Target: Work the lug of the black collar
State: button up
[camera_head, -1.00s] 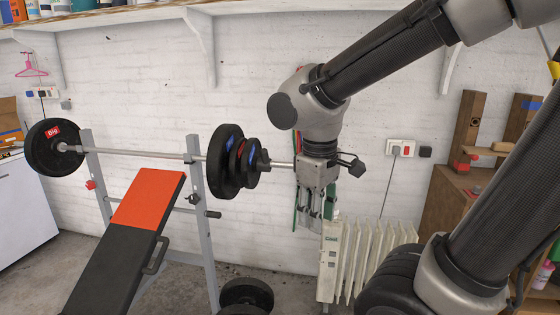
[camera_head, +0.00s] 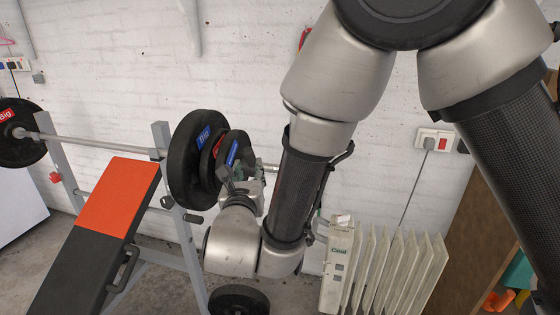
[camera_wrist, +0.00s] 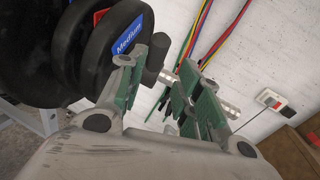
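The black collar (camera_wrist: 155,58) shows in the wrist view as a dark, rounded piece just behind my left finger, on the grey bar end (camera_wrist: 228,105) outside the plates. The finger hides part of it, and I cannot clearly tell its lug from its body. My gripper (camera_wrist: 172,57) is open, with green-padded fingers apart on either side of the bar end. The collar's dark part lies close to the left finger; I cannot tell whether they touch. In the head view my gripper (camera_head: 246,174) is at the bar's right end, with the collar mostly hidden.
Weight plates (camera_head: 192,160) sit close left of my gripper. The bench (camera_head: 105,215) stands left, and a loose plate (camera_head: 240,300) lies below. A white radiator (camera_head: 380,265) stands to the right.

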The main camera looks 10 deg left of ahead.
aim_at(248, 158)
jog(key=shift+w+a+r+n, duration=0.25)
jog(key=shift+a+r+n, duration=0.05)
jog(key=shift+r, duration=0.1)
jog(key=w, duration=0.3)
jog(key=w+a, duration=0.1)
jog(key=w, duration=0.2)
jog(key=shift+w+a, duration=0.2)
jog(key=shift+w, duration=0.2)
grip_shut()
